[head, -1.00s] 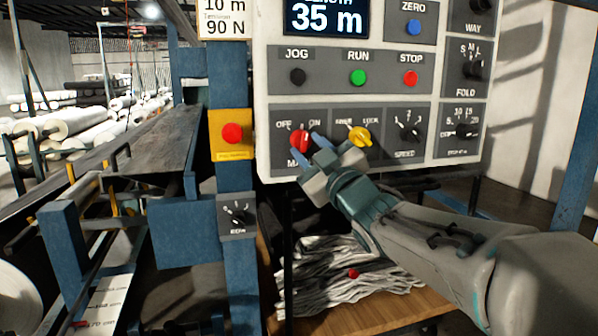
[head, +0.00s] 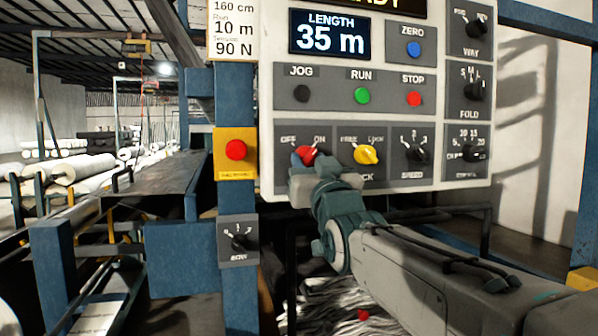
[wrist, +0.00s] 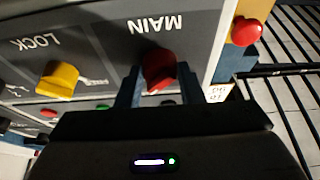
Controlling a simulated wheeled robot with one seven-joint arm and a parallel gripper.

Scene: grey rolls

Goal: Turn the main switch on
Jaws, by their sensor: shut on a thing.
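The main switch is a red knob (head: 307,154) at the lower left of the grey control panel, under the OFF and ON labels. Its upper end seems to lean right, toward ON. My gripper (head: 306,159) is shut on it, coming from below and partly hiding the knob and its MAIN label. In the wrist view the red knob (wrist: 159,70) sits between my two fingers, below the upside-down word MAIN.
The yellow lock knob (head: 367,154) is close on the right, then the black speed knob (head: 416,153). Jog, run and stop buttons are above. A red button on a yellow plate (head: 236,150) is on the blue post at left. The display (head: 330,35) reads 35 m.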

